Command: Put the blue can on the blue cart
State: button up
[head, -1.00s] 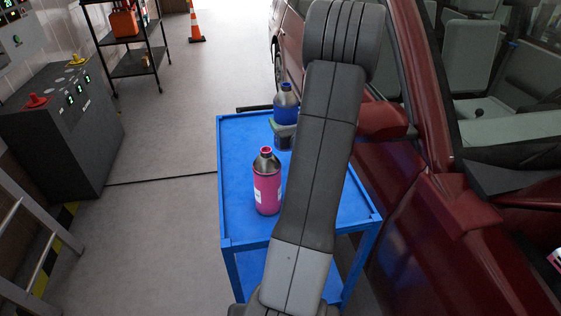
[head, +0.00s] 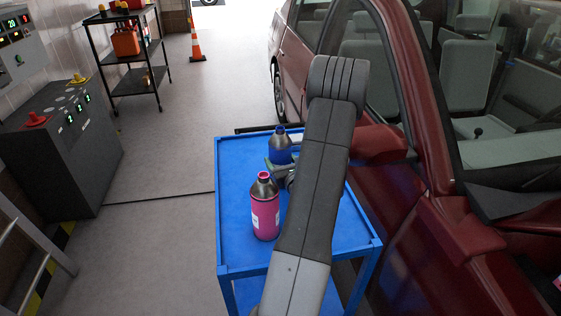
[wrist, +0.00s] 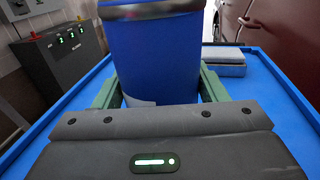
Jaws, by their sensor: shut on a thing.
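The blue can (head: 279,146) has a dark metal cone top and is at the far part of the blue cart (head: 236,228). My gripper (head: 274,165) is shut on it. In the wrist view the can (wrist: 158,58) stands upright between the green fingers of my gripper (wrist: 157,92). The cart top (wrist: 262,120) shows around and below it. The can's base is hidden by my gripper, so I cannot tell whether it touches the cart top.
A pink can (head: 265,207) stands on the cart, nearer and left of my arm. A grey-blue block (wrist: 223,60) lies at the cart's right side in the wrist view. A red car (head: 390,190) is close on the right. The cart's left-middle surface is clear.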

jog(key=shift+f, duration=0.1)
jog(key=shift+f+b, duration=0.15)
jog(key=shift+b, duration=0.15)
jog(key=o, duration=1.5)
jog(key=shift+c, duration=0.2)
jog(key=shift+r+p, duration=0.25)
jog(key=shift+p, duration=0.05)
jog(key=shift+s+d+f, duration=0.1)
jog(key=shift+s+d, duration=0.05)
jog(key=shift+s, duration=0.2)
jog(key=b+v, duration=0.2)
jog(key=v, duration=0.9)
jog(key=shift+s, duration=0.15)
